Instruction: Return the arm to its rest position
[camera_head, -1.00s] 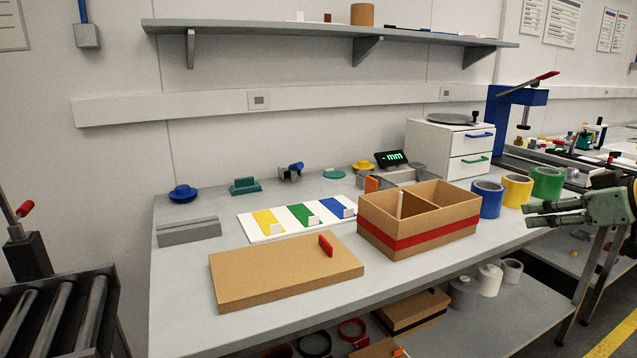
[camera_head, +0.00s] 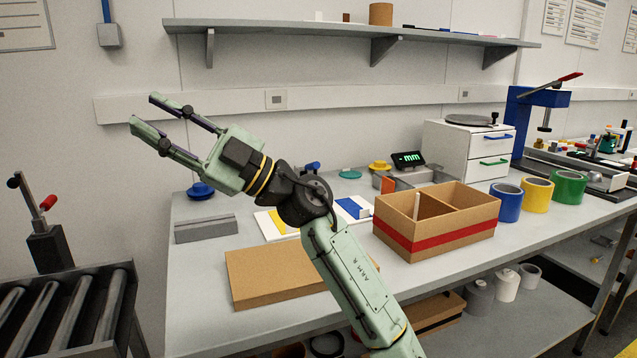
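My gripper (camera_head: 143,112) is raised at the left of the head view, above the left end of the workbench. Its two green fingers are spread apart, with nothing between them. My green arm rises from the bottom of the picture, across the bench front, and bends to the upper left. It hides parts of the cardboard lid and of the colour-patch board.
The grey workbench (camera_head: 205,275) holds a cardboard lid (camera_head: 265,285), an open divided box (camera_head: 440,237) with a red band, and blue (camera_head: 509,202), yellow (camera_head: 537,195) and green (camera_head: 569,187) rolls. A wall shelf (camera_head: 290,29) hangs behind. A roller conveyor (camera_head: 70,305) stands left.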

